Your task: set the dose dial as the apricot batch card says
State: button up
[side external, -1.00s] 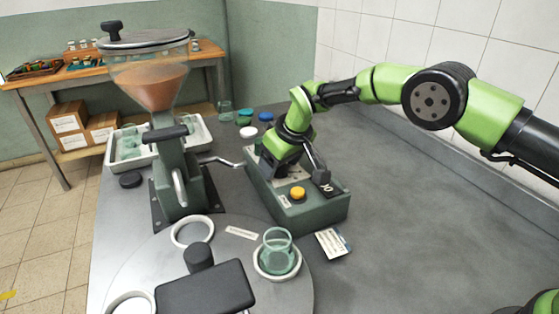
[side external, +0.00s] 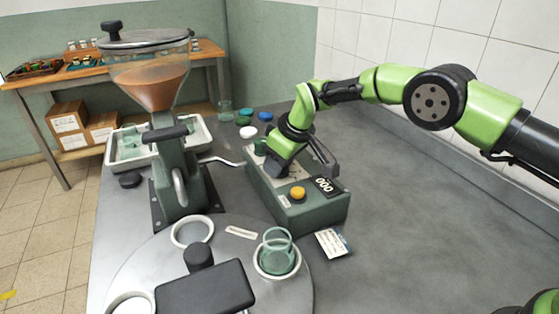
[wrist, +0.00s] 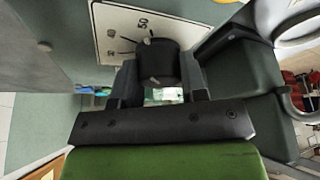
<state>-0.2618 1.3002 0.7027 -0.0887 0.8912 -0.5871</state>
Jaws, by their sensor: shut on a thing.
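The dose dial's black knob (wrist: 157,60) sits on a white scale plate (wrist: 112,38) with dark tick marks and a printed 50 in the wrist view. My gripper (wrist: 161,74) is shut on the knob, one finger on each side. In the side external view my gripper (side external: 274,170) is at the top of the green control box (side external: 310,215) and hides the knob. The box's black display (side external: 325,185) appears to read 000. A small printed card (side external: 333,243) lies beside the box; its text is too small to read.
An orange button (side external: 297,193) is on the box near my gripper. A glass jar (side external: 277,250) stands in a ring on the turntable (side external: 225,285). The hopper machine (side external: 180,150) and its crank are at left. The counter at right is clear.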

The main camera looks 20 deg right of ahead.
jog(key=shift+n+g+y, duration=0.4)
jog(key=shift+n+y, duration=0.2)
jog(key=shift+n, duration=1.3)
jog(key=o, duration=0.9)
jog(key=shift+r, duration=0.15)
jog(key=v, duration=0.9)
jog(key=shift+d+r, duration=0.15)
jog(key=shift+r, duration=0.2)
